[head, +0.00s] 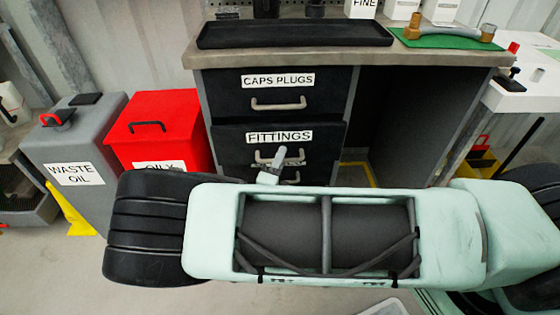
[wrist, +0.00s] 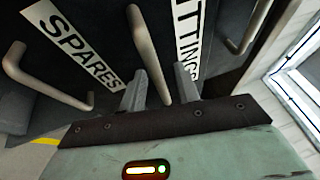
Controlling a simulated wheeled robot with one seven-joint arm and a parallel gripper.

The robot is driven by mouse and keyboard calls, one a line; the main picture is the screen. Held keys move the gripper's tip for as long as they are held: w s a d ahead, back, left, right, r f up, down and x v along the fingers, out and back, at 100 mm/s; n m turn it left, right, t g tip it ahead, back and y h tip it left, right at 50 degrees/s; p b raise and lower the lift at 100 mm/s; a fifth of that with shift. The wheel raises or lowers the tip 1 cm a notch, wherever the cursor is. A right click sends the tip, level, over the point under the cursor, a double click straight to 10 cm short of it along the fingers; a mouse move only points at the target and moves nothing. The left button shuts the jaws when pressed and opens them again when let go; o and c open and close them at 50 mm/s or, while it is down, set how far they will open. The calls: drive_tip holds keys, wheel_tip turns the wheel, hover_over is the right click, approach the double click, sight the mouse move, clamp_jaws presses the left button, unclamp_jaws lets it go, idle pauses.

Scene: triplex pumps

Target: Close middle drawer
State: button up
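The middle drawer (head: 225,140), labelled FITTINGS, is in a dark cabinet under the workbench. Its front appears to stand a little proud of the drawer above; how far is hard to tell. Its handle (wrist: 150,50) is a pale bar. My gripper (wrist: 160,75) is at this handle, with one finger on each side of the bar and visible gaps, so it looks open. In the head view my gripper (head: 275,164) shows only partly at the handle, and my arm hides the cabinet's lower part.
The CAPS PLUGS drawer (head: 230,90) above looks shut. The SPARES drawer (wrist: 75,45) is below. A red bin (head: 165,125) and a grey waste oil bin (head: 85,145) stand left. A black tray (head: 295,34) lies on the bench. An open bay (head: 395,120) is right.

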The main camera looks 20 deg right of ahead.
clamp_jaws()
drive_tip(key=shift+w+d, duration=0.2)
drive_tip(key=shift+w, duration=0.5)
drive_tip(key=shift+w+d, duration=0.25)
drive_tip(key=shift+w, duration=0.45)
drive_tip(key=shift+w+d, duration=0.2)
drive_tip(key=shift+w, duration=0.5)
unclamp_jaws()
drive_tip(key=shift+d, duration=0.1)
drive_tip(key=shift+s+f, duration=0.1)
drive_tip(key=p+v, duration=0.1)
drive_tip(key=v, duration=1.6)
drive_tip(key=shift+s, duration=0.1)
